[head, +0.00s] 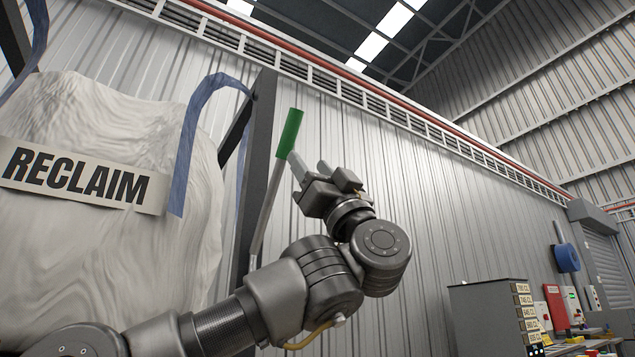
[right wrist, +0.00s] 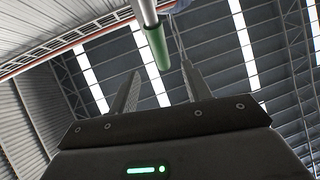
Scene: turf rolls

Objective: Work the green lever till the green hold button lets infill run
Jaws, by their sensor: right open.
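The green lever handle (head: 289,133) sits at the top of a grey metal rod, which leans slightly right beside a dark post. My right gripper (head: 309,170) is just below and to the right of the green handle, with its fingers pointing up toward it. In the right wrist view the green handle (right wrist: 157,47) shows beyond and between the two open fingers (right wrist: 158,88); I cannot tell whether they touch it. Nothing is held. The green hold button cannot be made out for certain. My left gripper is not in view.
A white bulk bag marked RECLAIM (head: 60,240) with blue straps hangs at left on a dark frame (head: 257,150). A grey cabinet (head: 480,315) with labels stands at lower right, near a red box (head: 556,305) and wall panels. The space right of the gripper is clear.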

